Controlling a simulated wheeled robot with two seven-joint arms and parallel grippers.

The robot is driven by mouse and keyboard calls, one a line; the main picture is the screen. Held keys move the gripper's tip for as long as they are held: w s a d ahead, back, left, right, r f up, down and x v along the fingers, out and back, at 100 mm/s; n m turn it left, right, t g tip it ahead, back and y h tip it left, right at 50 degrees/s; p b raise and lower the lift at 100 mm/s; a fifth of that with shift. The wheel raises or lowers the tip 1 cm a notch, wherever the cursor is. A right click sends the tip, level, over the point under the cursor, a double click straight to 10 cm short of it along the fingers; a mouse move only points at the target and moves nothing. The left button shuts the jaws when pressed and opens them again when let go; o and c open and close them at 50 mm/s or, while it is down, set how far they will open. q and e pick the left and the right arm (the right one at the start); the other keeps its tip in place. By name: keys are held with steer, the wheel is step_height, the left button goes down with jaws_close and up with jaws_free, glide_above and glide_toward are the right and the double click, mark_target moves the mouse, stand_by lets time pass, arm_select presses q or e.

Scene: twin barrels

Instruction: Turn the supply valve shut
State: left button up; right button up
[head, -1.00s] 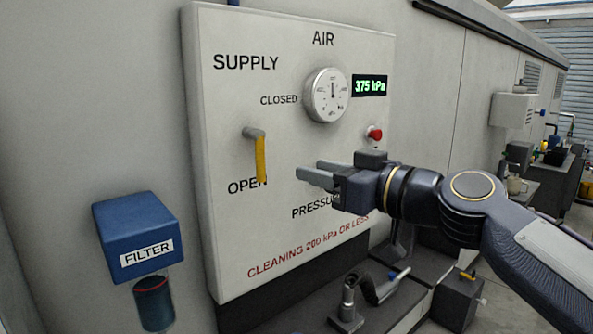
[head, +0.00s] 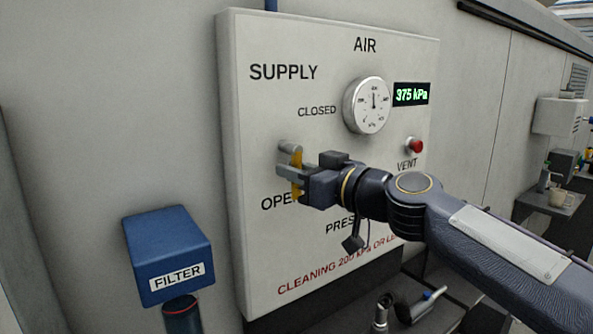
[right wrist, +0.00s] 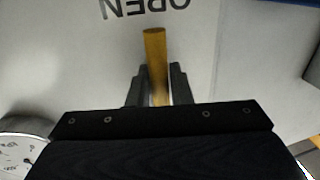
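The supply valve's yellow handle (head: 297,188) hangs down from its grey stem (head: 290,149) on the white panel (head: 330,60), pointing toward OPEN. My right gripper (head: 288,179) is at the handle, with its fingers on either side of it. The right wrist view shows the handle (right wrist: 155,48) between the two fingertips (right wrist: 157,72), its free end sticking out past them. Any gap between fingers and handle is too small to judge, so I cannot tell whether they grip it. My left gripper is not in view.
A round gauge (head: 367,105), a green display (head: 411,94) reading 375 kPa and a red vent button (head: 415,146) sit on the panel's right side. A blue filter box (head: 167,254) juts out at the lower left.

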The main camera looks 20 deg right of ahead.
mark_target(313, 148)
jaws_close()
steer(key=shift+f, duration=0.1)
steer(key=d+n+b, duration=0.1)
steer(key=n, duration=0.2)
steer(key=d+r+n+h+b, duration=0.1)
steer(key=n+b, duration=0.1)
steer(key=n, duration=0.2)
steer(key=w+d+r+n+h+b, duration=0.1)
steer(key=n+b, duration=0.1)
steer(key=n, duration=0.2)
steer(key=shift+g, duration=0.4)
steer(key=n, duration=0.1)
steer(key=r+n+h, duration=0.1)
steer(key=n, duration=0.2)
steer(key=shift+w+d+r+n+h+p, duration=0.1)
steer(key=shift+d+r+n+h+p, duration=0.05)
steer(key=shift+r+n+h+p, duration=0.2)
stand_by(0.3)
steer(key=shift+o, duration=2.2)
jaws_free()
